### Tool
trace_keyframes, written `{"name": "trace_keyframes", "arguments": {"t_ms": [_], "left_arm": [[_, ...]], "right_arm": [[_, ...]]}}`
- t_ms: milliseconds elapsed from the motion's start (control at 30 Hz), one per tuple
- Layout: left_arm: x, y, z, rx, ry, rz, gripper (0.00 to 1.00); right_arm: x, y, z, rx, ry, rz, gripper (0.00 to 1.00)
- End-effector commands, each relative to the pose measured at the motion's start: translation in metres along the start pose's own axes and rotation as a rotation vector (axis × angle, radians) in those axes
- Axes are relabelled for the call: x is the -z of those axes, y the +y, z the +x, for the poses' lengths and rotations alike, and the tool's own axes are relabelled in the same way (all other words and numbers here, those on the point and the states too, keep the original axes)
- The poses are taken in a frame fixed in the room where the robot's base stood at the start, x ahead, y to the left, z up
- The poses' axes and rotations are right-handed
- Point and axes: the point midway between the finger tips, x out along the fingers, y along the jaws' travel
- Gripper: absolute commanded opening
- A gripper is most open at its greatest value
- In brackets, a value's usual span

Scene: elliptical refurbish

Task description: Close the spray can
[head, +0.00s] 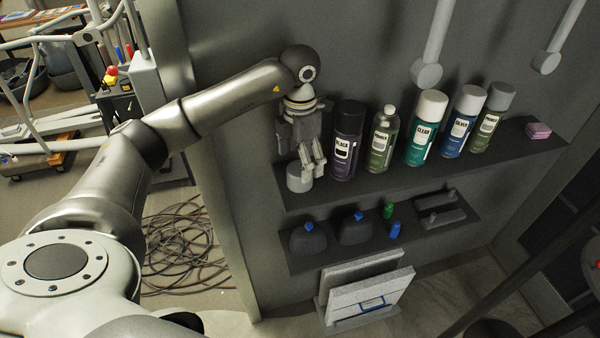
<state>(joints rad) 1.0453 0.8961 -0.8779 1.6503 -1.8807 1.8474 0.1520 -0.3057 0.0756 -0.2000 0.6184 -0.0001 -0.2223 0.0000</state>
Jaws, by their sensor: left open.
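Several spray cans stand upright in a row on the upper shelf (420,168). The olive-green primer can (381,148) has no cap, and its narrow top shows. The black can (346,145), the teal clear can (425,135), the blue silver can (461,125) and the far-right green can (490,125) have their caps on. A loose light grey cap (296,180) sits on the shelf's left end. My left gripper (313,178) points down, open, its fingers at the cap's right side and partly over it. I cannot tell if they touch it. My right gripper is not in view.
A pink block (538,130) lies at the upper shelf's right end. The lower shelf (370,247) holds dark containers, small green and blue bottles and grey blocks. Grey panels (368,290) stand below. Cables (190,245) lie on the floor at left.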

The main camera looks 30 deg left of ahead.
Motion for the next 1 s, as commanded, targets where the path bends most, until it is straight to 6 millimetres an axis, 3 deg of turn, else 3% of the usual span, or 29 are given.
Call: {"name": "trace_keyframes", "arguments": {"t_ms": [200,400,767,1000], "left_arm": [[0.004,0.005,0.023,0.003,0.008,-0.001,0.82],[0.003,0.006,0.046,0.001,0.003,-0.001,0.82],[0.003,0.006,0.049,0.000,0.002,0.000,0.82],[0.003,0.006,0.048,0.000,0.002,0.000,0.51]], "right_arm": [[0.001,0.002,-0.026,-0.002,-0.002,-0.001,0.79],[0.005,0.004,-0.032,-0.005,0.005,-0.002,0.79],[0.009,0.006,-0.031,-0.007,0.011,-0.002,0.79],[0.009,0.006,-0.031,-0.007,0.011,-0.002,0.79]]}}
